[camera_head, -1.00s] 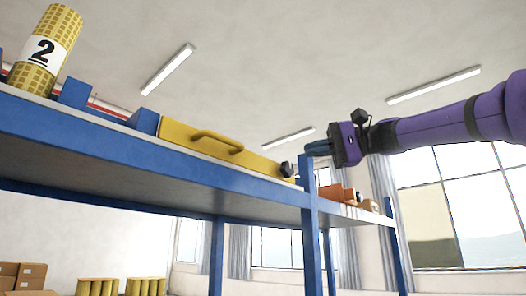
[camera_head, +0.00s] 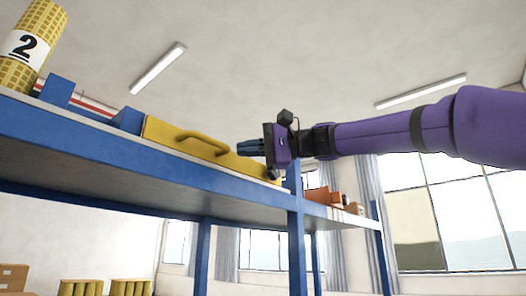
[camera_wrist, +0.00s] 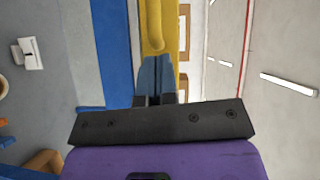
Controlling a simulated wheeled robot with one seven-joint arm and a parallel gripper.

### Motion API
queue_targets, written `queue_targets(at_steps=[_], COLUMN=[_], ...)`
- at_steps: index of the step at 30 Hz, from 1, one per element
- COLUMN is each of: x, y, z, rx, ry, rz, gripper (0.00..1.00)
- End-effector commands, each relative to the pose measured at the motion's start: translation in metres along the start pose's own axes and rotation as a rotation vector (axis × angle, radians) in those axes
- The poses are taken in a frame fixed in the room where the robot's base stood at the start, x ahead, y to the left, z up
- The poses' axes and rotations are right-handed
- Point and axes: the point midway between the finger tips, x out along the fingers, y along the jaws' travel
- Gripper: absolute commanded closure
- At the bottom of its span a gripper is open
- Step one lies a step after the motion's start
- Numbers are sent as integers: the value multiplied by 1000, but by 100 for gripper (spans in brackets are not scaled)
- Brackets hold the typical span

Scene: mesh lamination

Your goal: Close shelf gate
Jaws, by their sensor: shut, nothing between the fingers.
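The shelf gate is a yellow bar (camera_head: 170,136) with a raised yellow handle (camera_head: 203,143), lying along the top of the blue shelf (camera_head: 130,160) in the head view. A dark knob shows near its right end. My gripper (camera_head: 240,147) is shut and empty, just right of the handle and level with it, pointing left along the gate. In the wrist view, the shut fingertips (camera_wrist: 155,60) are over the yellow gate (camera_wrist: 169,40), close to the end of the handle (camera_wrist: 153,22). I cannot tell whether they touch it.
A yellow mesh roll marked 2 (camera_head: 32,45) stands tilted on the shelf at the left. Blue blocks (camera_head: 128,120) sit beside the gate. A blue post (camera_head: 296,235) rises below my wrist. Orange boxes (camera_head: 322,196) lie on the shelf beyond it.

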Motion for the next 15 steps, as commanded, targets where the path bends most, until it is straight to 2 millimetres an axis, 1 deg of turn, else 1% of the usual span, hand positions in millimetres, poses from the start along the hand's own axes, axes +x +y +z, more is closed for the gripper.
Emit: queue_targets(at_steps=[5,15], x=[7,8], y=[1,1], z=[7,7], rx=[1,1], ry=[0,0], rz=[1,1], gripper=[100,100])
